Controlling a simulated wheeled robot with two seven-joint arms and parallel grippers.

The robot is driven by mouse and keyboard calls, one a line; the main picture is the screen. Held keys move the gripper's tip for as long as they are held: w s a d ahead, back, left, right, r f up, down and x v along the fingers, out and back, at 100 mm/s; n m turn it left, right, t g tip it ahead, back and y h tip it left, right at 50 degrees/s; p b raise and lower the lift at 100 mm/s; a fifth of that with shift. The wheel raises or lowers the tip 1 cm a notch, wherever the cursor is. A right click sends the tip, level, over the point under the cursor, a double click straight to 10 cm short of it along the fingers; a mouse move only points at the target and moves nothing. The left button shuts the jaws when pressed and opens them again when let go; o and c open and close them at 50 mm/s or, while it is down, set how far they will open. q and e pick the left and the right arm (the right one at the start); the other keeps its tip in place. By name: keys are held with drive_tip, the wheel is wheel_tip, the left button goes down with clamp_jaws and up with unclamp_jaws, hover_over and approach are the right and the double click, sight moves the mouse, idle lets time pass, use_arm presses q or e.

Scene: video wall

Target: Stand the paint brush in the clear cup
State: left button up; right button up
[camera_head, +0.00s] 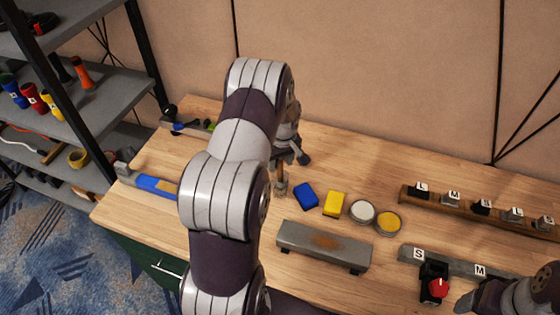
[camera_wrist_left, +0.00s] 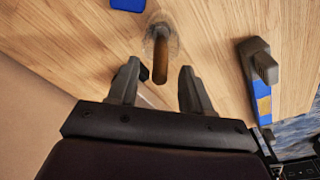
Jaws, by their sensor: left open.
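The clear cup (camera_head: 281,189) stands on the wooden table, just below my left gripper. The paint brush (camera_wrist_left: 160,62) stands upright in the clear cup (camera_wrist_left: 173,46), its brown handle pointing up toward the wrist camera. My left gripper (camera_wrist_left: 160,72) is open, with its fingers apart on either side of the handle's line and no visible contact. In the head view my left gripper (camera_head: 291,157) is partly hidden behind my own arm. My right gripper (camera_head: 482,297) shows only in part at the lower right; its jaws are unclear.
A blue block (camera_head: 306,196), a yellow block (camera_head: 335,204) and two round tins (camera_head: 363,212) lie right of the cup. A grey bar (camera_head: 323,246) is in front. Labelled racks (camera_head: 478,208) stand at the right. A blue-and-grey tool (camera_head: 155,185) lies left.

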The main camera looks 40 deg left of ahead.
use_arm(q)
wheel_tip(320, 180, up, 12)
drive_tip(key=d+b, duration=0.1)
drive_tip(key=b, duration=0.1)
drive_tip(key=shift+s+d, duration=0.2)
drive_tip(key=shift+s, duration=0.15)
idle(0.5)
drive_tip(key=s+d+f+m+h, duration=0.1)
drive_tip(key=s+d+m, duration=1.1)
drive_tip(key=d, duration=0.6)
drive_tip(key=s, duration=0.2)
drive_tip(key=shift+s+d+f+m+t, duration=0.15)
drive_tip(key=shift+s+f+m+t, duration=0.05)
drive_tip(key=shift+s+m+t, duration=0.2)
